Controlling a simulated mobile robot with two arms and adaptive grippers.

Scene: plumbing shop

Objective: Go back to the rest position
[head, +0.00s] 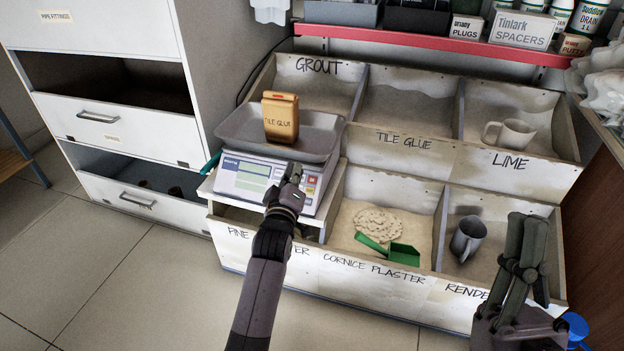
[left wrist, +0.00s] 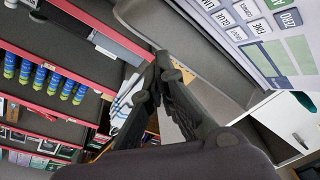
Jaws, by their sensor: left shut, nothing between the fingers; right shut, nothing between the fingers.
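My left gripper (head: 291,174) is shut and empty, close in front of the weighing scale (head: 262,180) at its button panel. It also shows shut in the left wrist view (left wrist: 163,62), with the scale's panel (left wrist: 270,35) beside it at the upper right. My right gripper (head: 527,225) is shut and empty at the lower right, in front of the right end of the bins. A brown tile glue packet (head: 280,117) stands upright on the scale's grey tray (head: 240,124).
Labelled bins (head: 390,270) hold powders, a green scoop (head: 390,247), a grey mug (head: 467,238) and a beige mug (head: 510,135). A drawer cabinet (head: 110,120) with drawers pulled out stands left. A red-edged shelf (head: 430,42) runs behind. Floor (head: 130,270) is clear at lower left.

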